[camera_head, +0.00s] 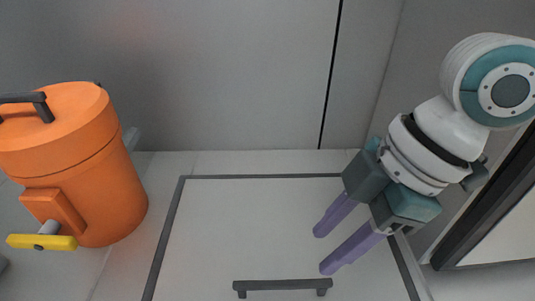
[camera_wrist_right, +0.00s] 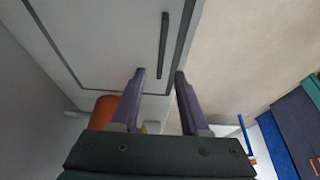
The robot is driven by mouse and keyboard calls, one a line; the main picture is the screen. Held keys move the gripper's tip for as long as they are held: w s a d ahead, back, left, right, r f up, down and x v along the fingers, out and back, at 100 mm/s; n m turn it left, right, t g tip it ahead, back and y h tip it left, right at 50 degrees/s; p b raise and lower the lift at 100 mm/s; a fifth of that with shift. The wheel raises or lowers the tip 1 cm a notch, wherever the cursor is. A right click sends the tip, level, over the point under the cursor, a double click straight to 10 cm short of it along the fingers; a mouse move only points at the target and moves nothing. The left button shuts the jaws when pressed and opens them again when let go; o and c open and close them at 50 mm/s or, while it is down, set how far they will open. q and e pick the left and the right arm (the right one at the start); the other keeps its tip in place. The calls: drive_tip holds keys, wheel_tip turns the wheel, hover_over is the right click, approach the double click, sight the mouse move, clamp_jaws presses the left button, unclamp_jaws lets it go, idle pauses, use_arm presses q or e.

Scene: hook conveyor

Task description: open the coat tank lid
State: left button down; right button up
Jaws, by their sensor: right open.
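A flat white lid panel (camera_head: 230,225) with a dark rim is set in the light counter. A dark bar handle (camera_head: 282,285) is fixed near its front edge. The handle also shows in the right wrist view (camera_wrist_right: 164,45), beyond the fingertips. My right gripper (camera_head: 322,250) is open and empty over the right part of the panel. Its purple fingers point towards the handle but are apart from it. They also show in the right wrist view (camera_wrist_right: 159,72), with nothing between them. The panel looks closed. My left gripper is not in view.
An orange tank (camera_head: 108,195) with a dark top handle (camera_head: 30,98) and a yellow lever (camera_head: 40,242) stands at the left. A grey wall (camera_head: 230,70) rises behind the panel. A dark-framed opening (camera_head: 490,200) is at the right. The panel's surface is clear.

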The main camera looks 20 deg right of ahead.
sight(284, 283)
drive_tip(key=x, duration=0.3)
drive_tip(key=b+x, duration=0.1)
drive_tip(key=x, duration=0.5)
drive_tip(key=shift+a+f, duration=0.2)
drive_tip(key=shift+a, duration=0.25)
clamp_jaws()
drive_tip(key=shift+r, duration=0.1)
idle(0.7)
